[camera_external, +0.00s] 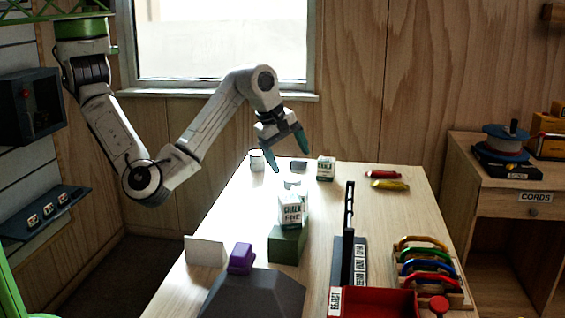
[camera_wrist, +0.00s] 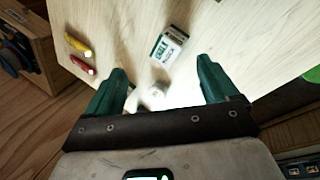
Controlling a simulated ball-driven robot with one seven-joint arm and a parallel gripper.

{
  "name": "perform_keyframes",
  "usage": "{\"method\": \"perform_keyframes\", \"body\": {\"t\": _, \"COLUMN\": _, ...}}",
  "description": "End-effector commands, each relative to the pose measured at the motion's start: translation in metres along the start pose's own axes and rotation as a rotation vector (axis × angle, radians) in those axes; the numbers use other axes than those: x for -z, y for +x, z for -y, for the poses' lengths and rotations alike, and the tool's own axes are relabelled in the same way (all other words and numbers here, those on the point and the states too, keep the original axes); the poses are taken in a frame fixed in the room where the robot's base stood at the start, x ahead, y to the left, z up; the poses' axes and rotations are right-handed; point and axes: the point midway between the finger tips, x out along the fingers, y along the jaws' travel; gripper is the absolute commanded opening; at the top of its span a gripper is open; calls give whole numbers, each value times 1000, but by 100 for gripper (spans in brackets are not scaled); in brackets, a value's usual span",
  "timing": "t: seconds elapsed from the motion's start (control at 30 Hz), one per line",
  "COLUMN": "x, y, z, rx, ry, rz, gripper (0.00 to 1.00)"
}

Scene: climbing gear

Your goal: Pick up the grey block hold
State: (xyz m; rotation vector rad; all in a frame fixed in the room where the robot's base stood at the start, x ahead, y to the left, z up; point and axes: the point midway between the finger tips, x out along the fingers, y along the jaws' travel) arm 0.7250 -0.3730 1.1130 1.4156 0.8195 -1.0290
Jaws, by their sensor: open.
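A small grey block (camera_external: 299,164), which looks like the grey block hold, sits at the far end of the table just beyond my gripper. My gripper (camera_external: 290,160) hangs above the far part of the table, pointing down, with its teal fingers spread. In the wrist view my gripper (camera_wrist: 160,88) is open and empty, and a small pale grey piece (camera_wrist: 156,91) lies on the table in the gap between the fingertips. I cannot tell for sure that it is the same block. Its lower part is hidden behind the gripper's dark palm edge.
A chalk box (camera_external: 326,168) stands close by, with a white block (camera_external: 256,160) to the left. Red (camera_external: 383,174) and yellow (camera_external: 390,185) pieces lie right.

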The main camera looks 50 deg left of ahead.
Motion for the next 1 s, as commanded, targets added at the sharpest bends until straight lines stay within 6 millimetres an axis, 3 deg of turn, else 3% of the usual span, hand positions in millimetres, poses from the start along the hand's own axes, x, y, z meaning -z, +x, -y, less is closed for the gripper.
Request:
{"method": "perform_keyframes", "body": {"t": 0.1, "x": 40, "y": 22, "z": -43, "rx": -1, "ry": 145, "rz": -63, "gripper": 87}}
{"method": "perform_keyframes", "body": {"t": 0.3, "x": 118, "y": 56, "z": -99, "rx": 44, "ry": 409, "rz": -160, "gripper": 87}}
{"method": "perform_keyframes", "body": {"t": 0.43, "x": 174, "y": 78, "z": -124, "rx": 104, "ry": 574, "rz": -210, "gripper": 87}}
{"method": "perform_keyframes", "body": {"t": 0.6, "x": 235, "y": 99, "z": -139, "rx": 183, "ry": 733, "rz": -242, "gripper": 87}}
{"method": "perform_keyframes", "body": {"t": 0.77, "x": 262, "y": 109, "z": -142, "rx": 222, "ry": 805, "rz": -249, "gripper": 87}}
{"method": "perform_keyframes", "body": {"t": 1.0, "x": 274, "y": 136, "z": -140, "rx": 231, "ry": 819, "rz": -247, "gripper": 87}}
